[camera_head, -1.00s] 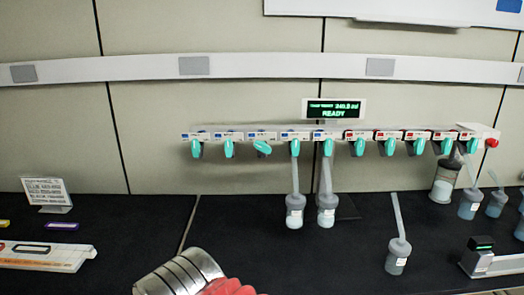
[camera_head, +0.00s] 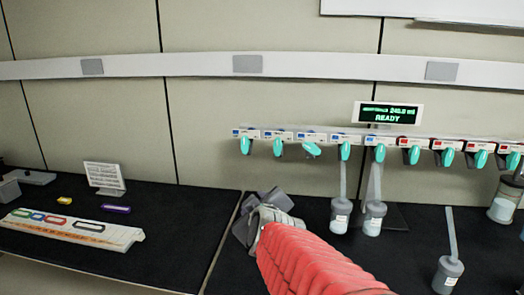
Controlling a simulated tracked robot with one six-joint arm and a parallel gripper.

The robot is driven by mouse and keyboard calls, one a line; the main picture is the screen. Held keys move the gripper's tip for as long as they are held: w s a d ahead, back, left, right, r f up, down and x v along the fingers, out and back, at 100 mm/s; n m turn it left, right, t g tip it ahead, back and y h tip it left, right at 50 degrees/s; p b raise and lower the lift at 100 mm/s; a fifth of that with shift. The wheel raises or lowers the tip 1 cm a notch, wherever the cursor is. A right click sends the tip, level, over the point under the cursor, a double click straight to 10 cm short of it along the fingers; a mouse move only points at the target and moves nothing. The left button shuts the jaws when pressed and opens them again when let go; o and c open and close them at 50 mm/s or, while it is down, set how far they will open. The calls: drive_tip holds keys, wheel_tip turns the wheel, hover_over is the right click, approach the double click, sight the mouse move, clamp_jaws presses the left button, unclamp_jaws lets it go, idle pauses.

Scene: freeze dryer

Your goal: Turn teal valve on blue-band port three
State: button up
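A manifold rail (camera_head: 400,137) runs along the back wall with a row of teal valves, blue bands on the left and red bands on the right. The third blue-band valve from the left (camera_head: 311,150) sits turned at a slant. The first blue-band valve (camera_head: 245,145), the second (camera_head: 278,148), the fourth (camera_head: 345,151) and the fifth (camera_head: 379,152) hang upright. Port numbers are too small to read. My gripper (camera_head: 262,203), grey at the end of a red-sleeved arm, is below and left of the third valve, apart from it. Its finger opening is unclear.
Grey-capped flasks (camera_head: 341,215) and (camera_head: 374,217) hang below the fourth and fifth ports; another flask (camera_head: 447,273) stands at front right. A display (camera_head: 388,113) above the rail reads READY. A rack with coloured rings (camera_head: 75,230) and a sign (camera_head: 104,177) are at left.

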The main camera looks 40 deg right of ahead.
drive_tip(key=s+d+r+h, duration=0.2)
drive_tip(key=d+r+h, duration=0.1)
drive_tip(key=d, duration=0.5)
drive_tip(key=s+d+r+h, duration=0.2)
drive_tip(key=d+r+h, duration=0.1)
drive_tip(key=d, duration=0.4)
drive_tip(key=shift+s+d+n+h, duration=0.2)
drive_tip(key=shift+d+n+h, duration=0.2)
